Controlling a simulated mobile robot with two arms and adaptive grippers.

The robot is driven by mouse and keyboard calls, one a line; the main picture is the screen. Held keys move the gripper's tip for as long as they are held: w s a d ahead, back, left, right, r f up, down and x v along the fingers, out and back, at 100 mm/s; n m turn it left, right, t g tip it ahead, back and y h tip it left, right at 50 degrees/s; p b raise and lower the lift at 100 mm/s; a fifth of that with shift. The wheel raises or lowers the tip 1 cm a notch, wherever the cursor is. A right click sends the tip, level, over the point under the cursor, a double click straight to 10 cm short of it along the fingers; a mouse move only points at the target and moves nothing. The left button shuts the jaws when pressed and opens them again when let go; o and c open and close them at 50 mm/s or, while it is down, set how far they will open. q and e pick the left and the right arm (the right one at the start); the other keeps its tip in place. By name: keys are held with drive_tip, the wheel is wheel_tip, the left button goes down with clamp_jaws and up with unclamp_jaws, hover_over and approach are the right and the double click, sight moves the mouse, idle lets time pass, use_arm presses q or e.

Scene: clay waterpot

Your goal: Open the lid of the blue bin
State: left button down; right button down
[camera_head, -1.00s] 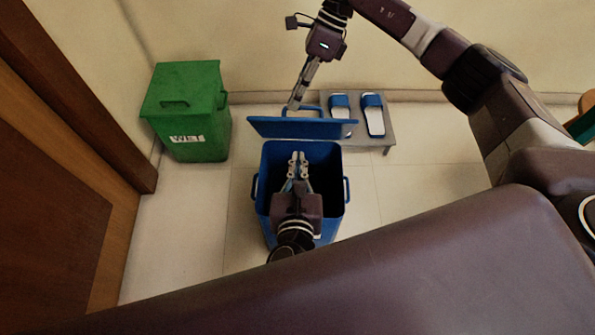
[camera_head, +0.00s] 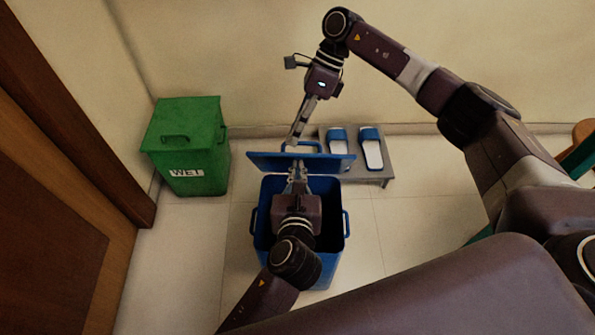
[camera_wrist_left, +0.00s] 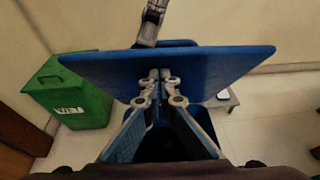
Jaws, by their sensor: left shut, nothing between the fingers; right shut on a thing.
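The blue bin (camera_head: 336,258) stands on the floor with its dark inside showing. Its blue lid (camera_head: 330,163) is raised and tilted above the bin's far side, its handle (camera_head: 302,146) on the outer face. My right gripper (camera_head: 291,140) comes from above and is shut on the lid at its handle. My left gripper (camera_head: 297,166) is shut with nothing in it, above the bin's opening, its tips close to the lid's inner side. In the left wrist view the left fingertips (camera_wrist_left: 160,74) overlap the lid (camera_wrist_left: 225,70); I cannot tell if they touch it.
A green bin (camera_head: 188,140) labelled WET stands at the left by the wall. A low grey rack (camera_head: 379,174) with blue and white slippers (camera_head: 371,150) is behind the bin at the right. A wooden door (camera_head: 60,180) is at the far left. Floor right of the bin is clear.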

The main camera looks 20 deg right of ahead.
drive_tip(key=shift+s+d+f, duration=0.1)
drive_tip(key=shift+s+f, duration=0.05)
drive_tip(key=shift+f, duration=0.1)
use_arm(q)
drive_tip(key=shift+w+d+r, duration=0.15)
drive_tip(key=shift+w+r, duration=0.3)
drive_tip(key=shift+w, duration=0.1)
use_arm(e)
drive_tip(key=shift+s, duration=0.1)
use_arm(q)
drive_tip(key=shift+r, duration=0.1)
use_arm(e)
drive_tip(key=c, duration=2.1)
unclamp_jaws()
drive_tip(key=shift+o, duration=0.3)
use_arm(q)
drive_tip(key=shift+f, duration=0.2)
use_arm(e)
drive_tip(key=shift+r, duration=0.1)
